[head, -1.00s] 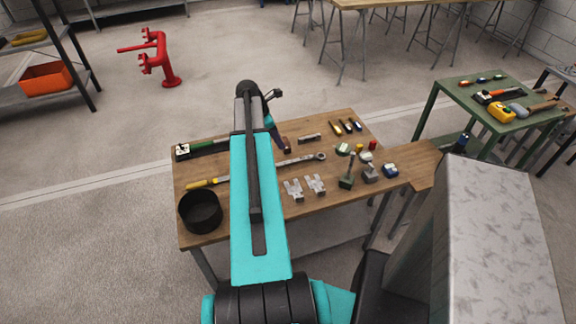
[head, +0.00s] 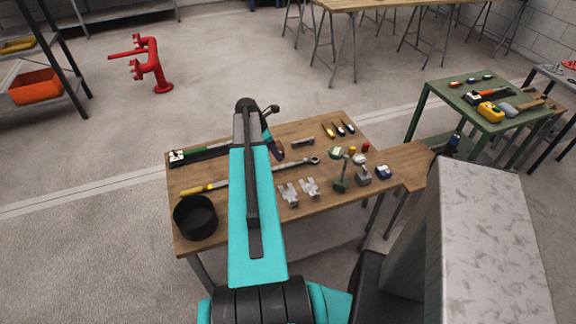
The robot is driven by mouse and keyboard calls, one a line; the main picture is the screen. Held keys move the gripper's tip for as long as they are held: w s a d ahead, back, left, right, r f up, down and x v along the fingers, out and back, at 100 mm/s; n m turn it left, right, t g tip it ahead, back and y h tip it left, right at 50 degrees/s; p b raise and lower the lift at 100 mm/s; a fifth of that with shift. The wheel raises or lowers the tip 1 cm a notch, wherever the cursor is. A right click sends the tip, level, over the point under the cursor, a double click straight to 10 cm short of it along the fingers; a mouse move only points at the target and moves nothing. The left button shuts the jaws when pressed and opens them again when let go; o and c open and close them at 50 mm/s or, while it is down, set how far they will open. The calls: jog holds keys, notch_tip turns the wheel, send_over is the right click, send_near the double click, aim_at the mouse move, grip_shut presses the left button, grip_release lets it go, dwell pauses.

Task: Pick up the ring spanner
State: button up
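The ring spanner (head: 297,163) is a long silver tool lying on the wooden workbench (head: 345,200). Its ring end points right in the head view, and its left part is hidden behind my arm. My gripper (head: 279,151) shows only as a small dark part beyond my teal arm link, close to the spanner's far side in the picture. Its fingers are too small and hidden to tell open from shut. I cannot tell whether it touches the spanner.
Close by lie two grey metal brackets (head: 299,190), a yellow-handled tool (head: 204,188), a black pot (head: 195,217) and a small metal part (head: 303,142). A green-topped table (head: 470,120) stands right. A red pipe stand (head: 155,65) stands on open floor.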

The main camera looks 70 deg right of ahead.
aim_at(285, 165)
jog(key=shift+p+x, duration=0.3)
jog(key=shift+x, duration=1.5)
jog(key=shift+s+f, duration=0.1)
jog(key=shift+f, duration=0.05)
jog(key=shift+p+x, duration=1.2)
jog(key=shift+x, duration=1.2)
grip_shut()
